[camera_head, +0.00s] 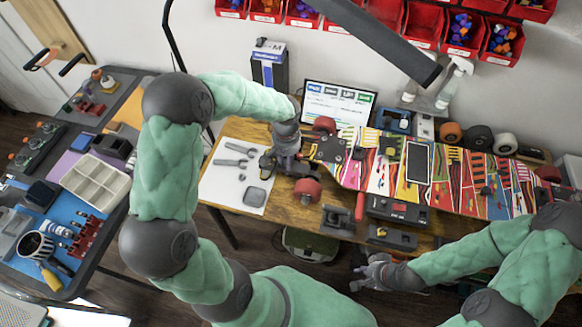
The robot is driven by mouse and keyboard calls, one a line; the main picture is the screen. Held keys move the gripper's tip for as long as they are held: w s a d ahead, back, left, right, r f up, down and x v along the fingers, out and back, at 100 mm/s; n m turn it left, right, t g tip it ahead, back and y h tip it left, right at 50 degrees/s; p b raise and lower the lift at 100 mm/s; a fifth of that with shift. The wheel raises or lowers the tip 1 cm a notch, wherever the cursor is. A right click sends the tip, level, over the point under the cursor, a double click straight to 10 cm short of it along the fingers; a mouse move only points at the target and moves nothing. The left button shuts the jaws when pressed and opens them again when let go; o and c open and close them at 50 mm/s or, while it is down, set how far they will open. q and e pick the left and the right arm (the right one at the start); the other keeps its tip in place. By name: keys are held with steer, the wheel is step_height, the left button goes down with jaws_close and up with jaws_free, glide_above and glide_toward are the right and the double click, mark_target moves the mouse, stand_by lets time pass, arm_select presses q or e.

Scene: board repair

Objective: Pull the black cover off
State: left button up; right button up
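A multicoloured board (460,175) lies along the wooden table, with red wheels at its ends. A black rectangular panel with a white edge (418,163) sits at its middle. A dark plate (330,149) is at the board's left end. I cannot tell which of these is the black cover. My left gripper (290,164) is at the board's left end, beside the dark plate and above the left red wheel (307,188). Its fingers are too small and dark to read. My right gripper (366,275) is in front of the table's near edge, apart from the board; its fingers are unclear.
A black case with red parts (397,211) and a smaller black box (391,237) lie at the table's front. A white sheet with grey tools (232,175) is at left. A laptop (340,104) and spray bottles stand behind. A second table with trays (95,183) is further left.

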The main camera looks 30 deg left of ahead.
arm_select(q)
jaws_close()
steer(key=shift+r, duration=0.1)
steer(key=shift+r+p, duration=1.7)
steer(key=shift+r, duration=0.75)
step_height(320, 180, up, 7)
steer(key=p, duration=0.4)
steer(key=shift+p, duration=0.35)
